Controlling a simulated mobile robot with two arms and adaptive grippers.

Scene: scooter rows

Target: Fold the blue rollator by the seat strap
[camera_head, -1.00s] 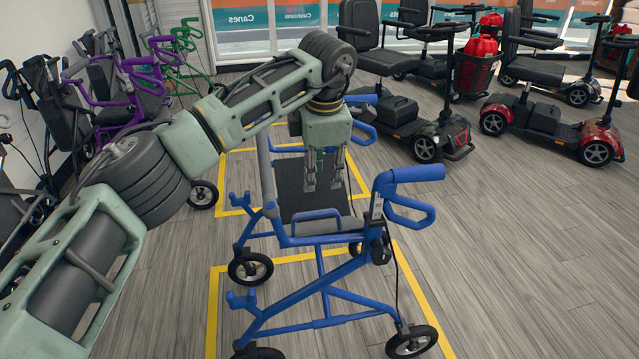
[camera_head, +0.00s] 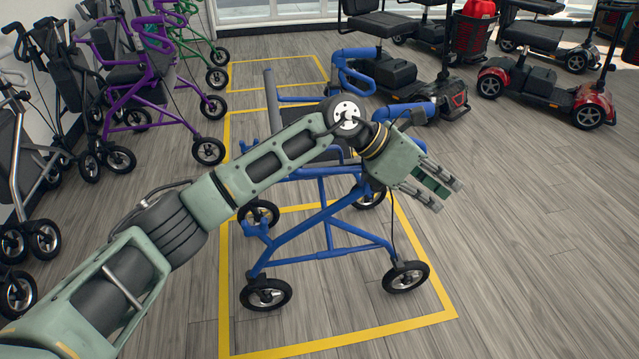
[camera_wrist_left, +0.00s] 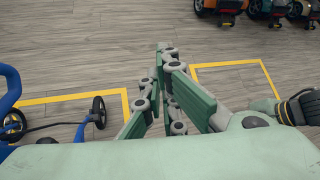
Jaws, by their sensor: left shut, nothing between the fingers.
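The blue rollator (camera_head: 330,252) stands upright on its wheels, inside a yellow floor outline. Its frame looks spread, with the wheels apart. My left arm crosses in front of its seat area and hides most of the seat; I cannot make out the seat strap. One blue handle (camera_head: 405,111) shows just above my wrist. My left gripper (camera_head: 452,194) is shut and empty, to the right of the rollator and apart from it. In the left wrist view the gripper's fingers (camera_wrist_left: 165,50) meet over bare floor, and part of the rollator (camera_wrist_left: 9,85) shows at the left edge.
Purple (camera_head: 135,90) and green (camera_head: 185,40) rollators stand in a row on the left, with grey ones nearer. Mobility scooters (camera_head: 555,95) stand at the back right. The wooden floor (camera_head: 530,260) at the right is clear.

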